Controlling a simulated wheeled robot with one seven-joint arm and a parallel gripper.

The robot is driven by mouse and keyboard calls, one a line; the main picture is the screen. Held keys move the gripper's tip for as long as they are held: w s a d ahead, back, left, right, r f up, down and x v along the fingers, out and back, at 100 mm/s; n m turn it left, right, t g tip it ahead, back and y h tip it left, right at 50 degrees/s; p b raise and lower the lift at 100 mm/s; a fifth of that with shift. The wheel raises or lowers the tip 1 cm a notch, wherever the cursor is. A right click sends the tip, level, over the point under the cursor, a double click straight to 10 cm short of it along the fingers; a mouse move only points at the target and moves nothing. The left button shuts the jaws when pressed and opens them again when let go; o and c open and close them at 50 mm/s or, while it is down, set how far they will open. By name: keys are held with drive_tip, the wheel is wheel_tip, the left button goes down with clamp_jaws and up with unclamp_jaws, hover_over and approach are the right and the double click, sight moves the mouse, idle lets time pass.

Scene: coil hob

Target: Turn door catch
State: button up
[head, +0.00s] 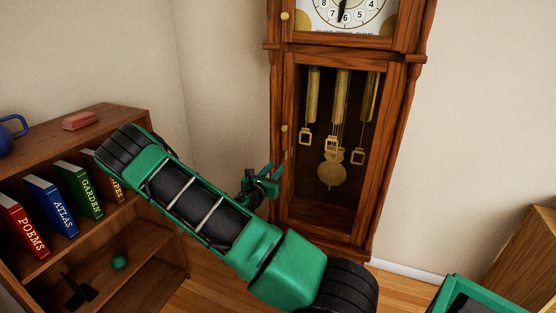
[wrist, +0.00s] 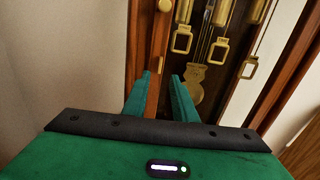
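A tall wooden grandfather clock (head: 278,100) stands in the corner with its glazed lower door shut. On the door's left stile is a round brass knob (head: 284,128), which also shows at the top edge of the wrist view (wrist: 165,5). Below it is a small brass piece, likely the door catch (wrist: 158,62), close beyond my fingertips. My gripper (wrist: 161,77) is open and empty, its two green fingers apart and pointing at the door's left stile. In the head view my gripper (head: 276,175) is at the clock's left edge; contact cannot be told.
Behind the glass hang brass weights (head: 341,95) and a pendulum (head: 332,174). A bookcase (head: 140,112) with several books stands on the left, with a blue teapot (head: 12,128) and a red block (head: 79,120) on top. Another brown wooden piece (head: 525,255) is at right.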

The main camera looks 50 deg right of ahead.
drive_tip(key=x, duration=0.9)
drive_tip(key=shift+d, duration=0.35)
drive_tip(key=shift+w, duration=0.1)
drive_tip(key=shift+c, duration=0.3)
